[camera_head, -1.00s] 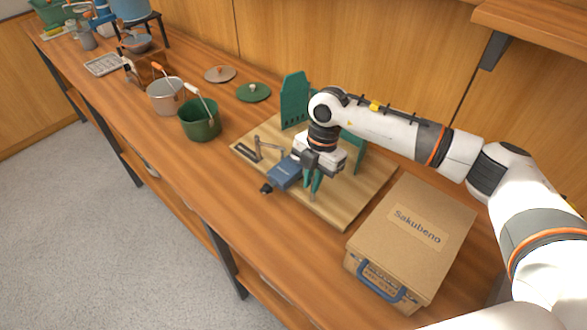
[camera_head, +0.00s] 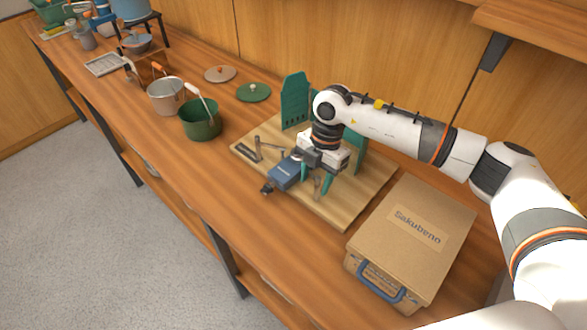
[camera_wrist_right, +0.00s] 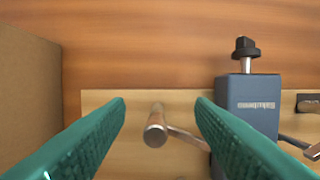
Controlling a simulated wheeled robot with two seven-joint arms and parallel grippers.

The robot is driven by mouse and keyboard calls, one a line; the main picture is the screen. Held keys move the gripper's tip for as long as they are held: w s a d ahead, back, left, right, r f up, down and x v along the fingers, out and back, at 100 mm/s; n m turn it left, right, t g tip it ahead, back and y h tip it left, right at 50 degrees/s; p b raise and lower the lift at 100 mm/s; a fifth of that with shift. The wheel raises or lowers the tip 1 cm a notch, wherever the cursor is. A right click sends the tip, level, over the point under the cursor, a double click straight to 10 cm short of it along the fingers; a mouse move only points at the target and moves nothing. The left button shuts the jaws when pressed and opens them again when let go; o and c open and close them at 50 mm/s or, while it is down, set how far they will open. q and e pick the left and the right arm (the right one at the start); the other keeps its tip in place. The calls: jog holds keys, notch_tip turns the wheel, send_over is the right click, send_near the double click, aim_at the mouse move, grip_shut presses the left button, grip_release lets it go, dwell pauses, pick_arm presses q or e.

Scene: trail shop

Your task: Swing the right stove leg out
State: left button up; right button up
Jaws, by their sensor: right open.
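The blue stove body (camera_head: 286,172) lies on a pale wooden board, with a black knob at its front. It also shows in the wrist view (camera_wrist_right: 248,100). The right stove leg (camera_wrist_right: 157,130) is a grey metal bar with a round upright end, reaching left from the stove body in the wrist view. My right gripper (camera_head: 316,182) is over the board with its green fingers spread. In the wrist view the leg's end stands between the open fingers (camera_wrist_right: 160,103), with a visible gap on both sides. The left leg (camera_head: 257,150) sticks out on the stove's other side. My left gripper is not in view.
A cardboard box (camera_head: 416,235) with a blue handle stands close to the board (camera_head: 345,217) on the right. Green upright panels (camera_head: 295,100) stand behind the stove. A green pot (camera_head: 201,120) and lids are to the left. The counter's front strip is clear.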

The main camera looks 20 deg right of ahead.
notch_tip(320, 180, up, 9)
jog(key=p, duration=0.5)
jog(key=shift+f+p, duration=0.1)
jog(key=shift+p, duration=0.3)
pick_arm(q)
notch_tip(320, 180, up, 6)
pick_arm(e)
jog(key=shift+d, duration=0.15)
